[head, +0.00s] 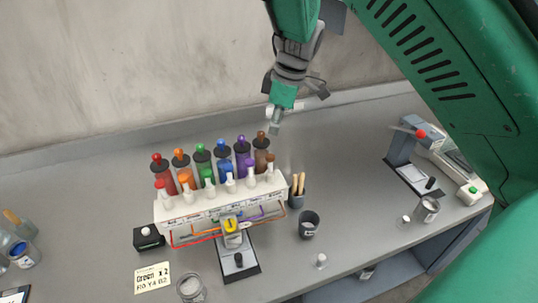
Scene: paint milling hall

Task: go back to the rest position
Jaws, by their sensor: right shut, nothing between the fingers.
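My right gripper (274,112) hangs from my green arm at the top middle of the head view. It is shut and empty. It is above the back of the grey bench (340,140), just behind and above the brown-topped cylinder at the right end of the dispenser rack (190,207). I cannot tell whether it touches that cylinder. My left gripper is not in view.
The rack holds several coloured cylinders. A cup with wooden sticks (296,199) and a dark cup (309,224) stand right of it. A grey machine with a red knob (425,150) is at the right. A written card (152,278) lies in front. The bench's back middle is clear.

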